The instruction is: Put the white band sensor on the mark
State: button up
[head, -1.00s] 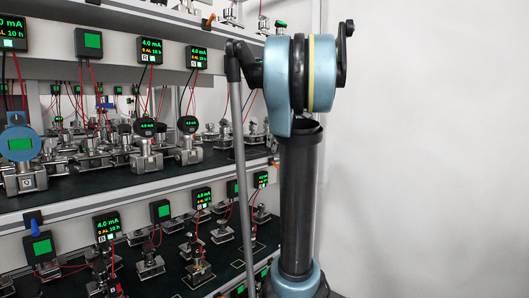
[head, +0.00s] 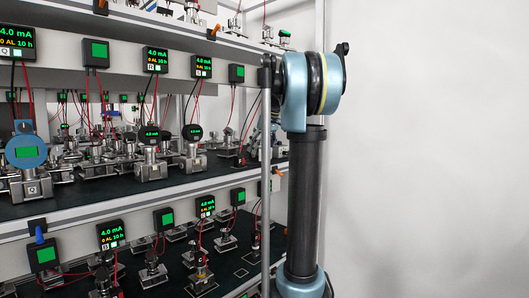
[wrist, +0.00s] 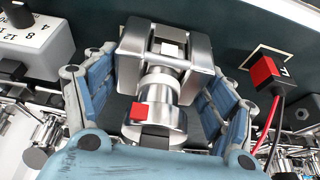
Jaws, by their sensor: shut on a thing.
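In the wrist view my gripper (wrist: 160,100) is shut around a shiny metal sensor (wrist: 165,125). The sensor has a square block at its far end, a pale ring at its neck and a small red patch on its side. I cannot tell for sure that the pale ring is a white band. A pale square outline (wrist: 249,62) lies on the dark shelf mat to the upper right, partly hidden by a red-and-black connector. Another small square outline (head: 240,272) shows on the lower shelf in the head view. My gripper is hidden in the head view.
The rack's shelves hold many metal sensors, with green-screen displays (head: 109,235) and red wires along their edges. A grey box with a black knob (wrist: 35,42) is left of my gripper. The red connector (wrist: 267,75) and its cables are close on the right.

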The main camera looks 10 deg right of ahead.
jog(key=w+a, duration=0.2)
jog(key=w, duration=0.1)
jog(key=shift+a+f, duration=0.1)
jog(key=shift+f, duration=0.15)
jog(key=o, duration=2)
jog(key=shift+f, duration=0.1)
jog(key=shift+r, duration=0.25)
jog(key=s+d, duration=0.2)
jog(key=s, duration=0.1)
jog(key=s+d, duration=0.5)
jog(key=s, duration=0.2)
jog(key=shift+d+r, duration=0.2)
jog(key=shift+r, duration=0.2)
